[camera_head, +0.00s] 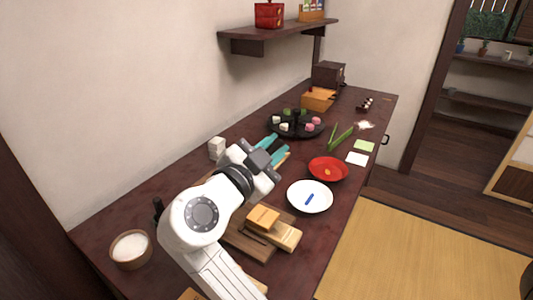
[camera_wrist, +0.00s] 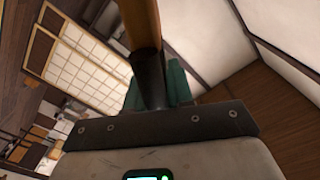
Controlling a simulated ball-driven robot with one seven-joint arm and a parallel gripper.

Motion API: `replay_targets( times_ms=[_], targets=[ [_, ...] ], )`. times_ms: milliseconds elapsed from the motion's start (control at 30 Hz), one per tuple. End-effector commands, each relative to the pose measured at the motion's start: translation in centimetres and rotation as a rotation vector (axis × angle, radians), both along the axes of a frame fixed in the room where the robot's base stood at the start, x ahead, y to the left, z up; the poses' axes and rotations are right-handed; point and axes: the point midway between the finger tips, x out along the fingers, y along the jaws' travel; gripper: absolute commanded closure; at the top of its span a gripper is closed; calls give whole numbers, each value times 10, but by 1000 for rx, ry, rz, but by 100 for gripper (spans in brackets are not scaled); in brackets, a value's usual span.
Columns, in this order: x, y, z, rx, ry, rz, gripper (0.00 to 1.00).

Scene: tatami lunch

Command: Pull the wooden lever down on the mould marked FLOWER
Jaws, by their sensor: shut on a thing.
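My gripper (camera_head: 274,147), with teal fingers, is above the dark counter at mid-picture. In the wrist view my gripper (camera_wrist: 156,88) is shut on a wooden rod (camera_wrist: 140,22) with a dark sleeve. I cannot tell whether this rod is a lever or a loose tool. Light wooden blocks, one orange-tan (camera_head: 263,217) and one paler (camera_head: 286,236), sit on a brown board nearer the front, possibly moulds. A wooden box (camera_head: 318,98) stands farther back. No FLOWER marking is readable. My arm hides part of the counter.
A white plate (camera_head: 310,197) with a blue piece and a red plate (camera_head: 328,169) are right of my gripper. A dark round tray (camera_head: 270,126) of sweets is behind it. A bowl of white powder (camera_head: 130,248) stands at left. A wall shelf (camera_head: 278,33) hangs above.

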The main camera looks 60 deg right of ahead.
Motion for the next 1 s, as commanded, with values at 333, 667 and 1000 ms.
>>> replay_targets(
  times_ms=[333, 667, 1000],
  targets=[
    [-4, 1, -9, 1, 4, 4, 100],
    [-4, 1, -10, 1, 6, 5, 100],
    [-4, 0, -9, 0, 4, 3, 58]
  ],
)
